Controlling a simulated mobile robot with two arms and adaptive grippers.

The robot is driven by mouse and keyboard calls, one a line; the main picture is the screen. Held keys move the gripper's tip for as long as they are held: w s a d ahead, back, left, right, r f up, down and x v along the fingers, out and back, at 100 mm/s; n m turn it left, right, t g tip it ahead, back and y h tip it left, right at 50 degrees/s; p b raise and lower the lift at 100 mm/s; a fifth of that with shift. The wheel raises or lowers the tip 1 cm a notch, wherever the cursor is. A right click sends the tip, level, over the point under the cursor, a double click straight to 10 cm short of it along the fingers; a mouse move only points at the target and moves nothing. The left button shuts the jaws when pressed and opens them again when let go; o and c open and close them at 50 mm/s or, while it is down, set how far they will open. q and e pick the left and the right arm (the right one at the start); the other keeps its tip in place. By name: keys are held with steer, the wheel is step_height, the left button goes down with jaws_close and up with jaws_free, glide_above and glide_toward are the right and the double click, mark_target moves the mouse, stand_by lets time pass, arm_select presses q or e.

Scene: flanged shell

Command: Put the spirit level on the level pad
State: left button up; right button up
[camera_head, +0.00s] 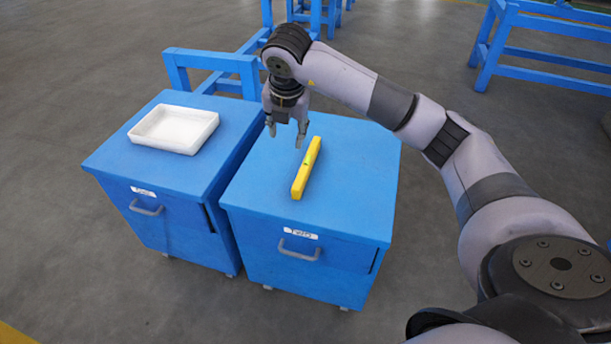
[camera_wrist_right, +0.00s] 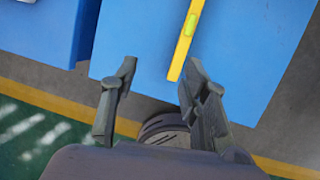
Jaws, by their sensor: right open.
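A yellow spirit level (camera_head: 306,170) lies on the blue top of the right cabinet, which is labelled "TWO". It also shows in the wrist view (camera_wrist_right: 187,38), with a green vial in it. My right gripper (camera_head: 286,136) is open and empty above the cabinet top, at the left of the level's far end. In the wrist view the gripper (camera_wrist_right: 161,72) has its fingers spread, with the level's end beyond them, closer to the right finger. I cannot make out a distinct level pad. My left gripper is out of view.
A shallow white tray (camera_head: 174,129) sits on the left blue cabinet (camera_head: 105,155), and looks empty. The right cabinet's top (camera_head: 355,170) is bare around the level. A narrow gap separates the cabinets. Blue frames (camera_head: 215,62) stand behind them.

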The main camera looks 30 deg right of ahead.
steer(key=s+d+h, duration=0.1)
steer(key=d+h, duration=0.1)
steer(key=d, duration=0.2)
steer(key=b, duration=0.1)
glide_above(307, 160)
steer(key=s+a, duration=0.1)
steer(key=s, duration=0.1)
steer(key=shift+m+g, duration=0.3)
steer(key=shift+m, duration=0.1)
step_height(307, 160, down, 10)
steer(key=shift+r, duration=0.1)
steer(key=x, duration=0.5)
steer(key=shift+w+a+f+b, duration=0.2)
steer(key=shift+a+f+b, duration=0.1)
steer(key=shift+b, duration=0.1)
steer(key=shift+w+d+f, duration=0.15)
steer(key=shift+f, duration=0.25)
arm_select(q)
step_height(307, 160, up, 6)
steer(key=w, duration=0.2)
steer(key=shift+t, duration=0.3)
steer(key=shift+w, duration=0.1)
arm_select(e)
steer(key=shift+c, duration=0.4)
jaws_close()
